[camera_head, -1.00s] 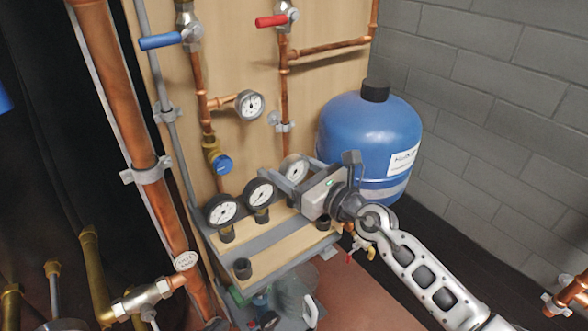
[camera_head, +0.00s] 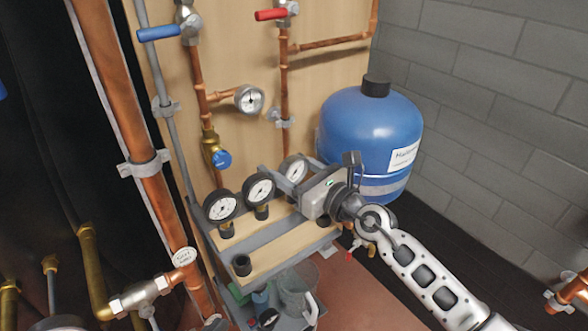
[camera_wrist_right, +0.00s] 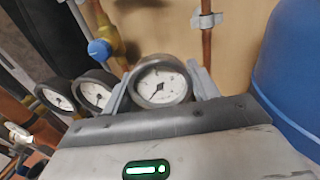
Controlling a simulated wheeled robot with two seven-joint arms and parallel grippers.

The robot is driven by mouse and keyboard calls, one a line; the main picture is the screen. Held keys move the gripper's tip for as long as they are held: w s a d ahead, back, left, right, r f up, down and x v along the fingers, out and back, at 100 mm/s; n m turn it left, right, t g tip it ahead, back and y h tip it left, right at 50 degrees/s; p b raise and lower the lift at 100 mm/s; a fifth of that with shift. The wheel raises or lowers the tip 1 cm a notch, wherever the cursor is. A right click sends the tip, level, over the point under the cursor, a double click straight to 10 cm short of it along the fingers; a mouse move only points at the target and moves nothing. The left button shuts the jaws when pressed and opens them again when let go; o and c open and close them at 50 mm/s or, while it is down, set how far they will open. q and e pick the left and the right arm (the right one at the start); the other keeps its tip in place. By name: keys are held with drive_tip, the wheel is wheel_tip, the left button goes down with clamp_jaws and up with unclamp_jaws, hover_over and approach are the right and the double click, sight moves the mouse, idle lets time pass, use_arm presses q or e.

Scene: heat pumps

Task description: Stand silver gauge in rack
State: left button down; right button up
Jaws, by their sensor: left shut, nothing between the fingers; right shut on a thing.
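The silver gauge (camera_head: 293,168) has a round white dial and a grey rim. It stands upright at the back of the rack (camera_head: 278,236), a wooden shelf with grey strips and black sockets. My right gripper (camera_head: 288,173) is shut on this gauge, with a finger on each side. The right wrist view shows the gauge (camera_wrist_right: 160,84) between the fingers, dial facing the camera. Its lower end is hidden behind the gripper, so I cannot tell whether it is seated in a socket. My left gripper is not in view.
Two black-rimmed gauges (camera_head: 221,206) (camera_head: 260,189) stand in the rack left of the silver one. An empty black socket (camera_head: 241,265) is at the front left. A blue tank (camera_head: 368,130) stands close behind my right gripper. Copper pipes (camera_head: 145,170) rise at the left.

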drive_tip(key=shift+f, duration=0.2)
drive_tip(key=o, duration=1.3)
drive_tip(key=shift+s+a+f, duration=0.1)
drive_tip(key=shift+v, duration=1.5)
drive_tip(key=shift+p+v, duration=0.3)
drive_tip(key=shift+v, duration=2.45)
